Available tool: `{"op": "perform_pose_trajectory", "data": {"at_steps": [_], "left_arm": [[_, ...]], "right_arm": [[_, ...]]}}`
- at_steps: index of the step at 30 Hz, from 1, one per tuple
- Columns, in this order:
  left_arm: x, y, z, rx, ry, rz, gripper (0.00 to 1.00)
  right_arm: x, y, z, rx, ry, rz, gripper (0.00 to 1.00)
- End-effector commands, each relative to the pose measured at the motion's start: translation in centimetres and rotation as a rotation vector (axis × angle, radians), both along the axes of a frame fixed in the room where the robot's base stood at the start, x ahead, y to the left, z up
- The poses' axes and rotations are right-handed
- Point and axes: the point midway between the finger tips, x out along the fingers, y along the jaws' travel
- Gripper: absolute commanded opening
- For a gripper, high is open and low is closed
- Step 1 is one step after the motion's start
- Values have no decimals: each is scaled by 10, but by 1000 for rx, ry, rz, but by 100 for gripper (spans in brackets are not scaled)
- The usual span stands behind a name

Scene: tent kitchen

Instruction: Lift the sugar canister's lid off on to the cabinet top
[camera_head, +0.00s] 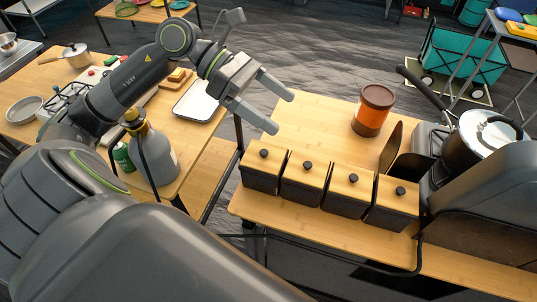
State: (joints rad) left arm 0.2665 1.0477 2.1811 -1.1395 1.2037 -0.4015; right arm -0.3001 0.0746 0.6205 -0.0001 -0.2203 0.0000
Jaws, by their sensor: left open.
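Several dark canisters stand in a row along the near edge of the wooden cabinet top (318,115), each closed by a wooden lid with a black knob. The leftmost lid (255,161) sits on the leftmost canister (260,182). I cannot read any label, so I cannot tell which canister holds the sugar. My left gripper (283,113) is open and empty, with its fingers pointing right and down. In the picture it lies above and slightly right of the leftmost canister, apart from it. My right gripper is not in view.
An orange jar with a brown lid (374,110) stands on the cabinet top behind the canisters. A gas bottle (153,155) and a white tray (200,100) are on the left table. The cabinet top's far left is clear.

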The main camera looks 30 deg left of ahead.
Motion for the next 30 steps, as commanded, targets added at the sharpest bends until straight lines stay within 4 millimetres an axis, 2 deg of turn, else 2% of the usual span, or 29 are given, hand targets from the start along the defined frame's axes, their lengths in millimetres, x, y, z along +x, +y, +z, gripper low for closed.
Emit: {"op": "perform_pose_trajectory", "data": {"at_steps": [3, 6, 9, 12, 17, 30], "left_arm": [[-3, 34, -11, 295, -53, -68, 100], [-4, 63, -14, 491, -69, -101, 100], [-6, 85, -14, 627, -70, -117, 100], [-7, 99, -12, 707, -67, -125, 100], [-7, 101, -24, 738, -65, -131, 100], [0, 72, -95, 731, -64, -130, 100]], "right_arm": [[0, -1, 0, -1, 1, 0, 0], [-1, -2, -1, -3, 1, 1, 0], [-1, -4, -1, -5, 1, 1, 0], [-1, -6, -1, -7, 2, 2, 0], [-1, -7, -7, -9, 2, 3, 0], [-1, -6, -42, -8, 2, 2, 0]]}}
